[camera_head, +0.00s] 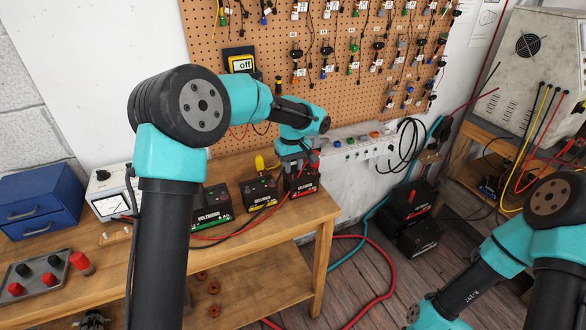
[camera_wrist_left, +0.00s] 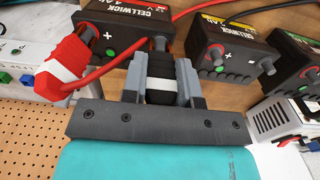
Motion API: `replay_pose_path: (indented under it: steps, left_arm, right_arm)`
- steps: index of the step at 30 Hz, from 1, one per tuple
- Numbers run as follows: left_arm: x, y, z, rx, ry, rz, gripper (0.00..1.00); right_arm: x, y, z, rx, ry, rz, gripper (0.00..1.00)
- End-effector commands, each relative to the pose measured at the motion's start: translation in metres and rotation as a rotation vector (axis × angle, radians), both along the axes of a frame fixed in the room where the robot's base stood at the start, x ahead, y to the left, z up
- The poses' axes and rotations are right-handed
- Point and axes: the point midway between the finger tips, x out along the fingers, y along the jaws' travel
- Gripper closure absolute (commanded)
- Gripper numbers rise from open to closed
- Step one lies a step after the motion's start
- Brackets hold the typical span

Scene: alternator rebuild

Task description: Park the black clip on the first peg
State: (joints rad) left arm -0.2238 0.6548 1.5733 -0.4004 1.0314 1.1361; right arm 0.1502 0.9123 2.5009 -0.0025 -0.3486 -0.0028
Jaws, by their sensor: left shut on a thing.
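My left gripper (camera_wrist_left: 160,82) is shut on the black clip (camera_wrist_left: 161,88), which has a pale band and sits between the two grey fingers. The clip's far end is at a terminal post of a black battery (camera_wrist_left: 122,30); I cannot tell whether it still grips the post. A red clip (camera_wrist_left: 66,72) with a white band is beside it, at the post marked plus. In the head view my left gripper (camera_head: 295,160) is over the small black battery (camera_head: 302,181), and the clip is mostly hidden. A low wooden block with small pegs (camera_head: 116,237) appears on the bench.
Two more batteries (camera_head: 258,191) (camera_head: 212,206) stand in a row to the left. A meter (camera_head: 108,195), a blue drawer box (camera_head: 38,203) and a grey tray (camera_head: 45,289) occupy the left bench. Red and black leads cross the bench. A pegboard (camera_head: 350,85) stands behind.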

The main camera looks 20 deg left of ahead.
Motion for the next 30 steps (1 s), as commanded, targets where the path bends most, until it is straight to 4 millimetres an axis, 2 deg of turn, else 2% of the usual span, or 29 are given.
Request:
replay_pose_path:
  steps: [5, 16, 30]
  left_arm:
    - [0.000, 0.000, 0.008, 0.000, -0.001, 0.000, 0.86]
    - [0.000, 0.000, 0.039, 0.001, -0.001, 0.000, 0.86]
    - [-0.006, 0.001, 0.044, 0.000, 0.000, -0.037, 0.86]
  right_arm:
    - [0.000, 0.000, 0.000, 0.000, 0.000, 0.000, 0.64]
    - [0.000, 0.000, 0.000, 0.000, 0.000, 0.000, 0.64]
    - [0.000, 0.000, 0.000, 0.000, 0.000, 0.000, 0.64]
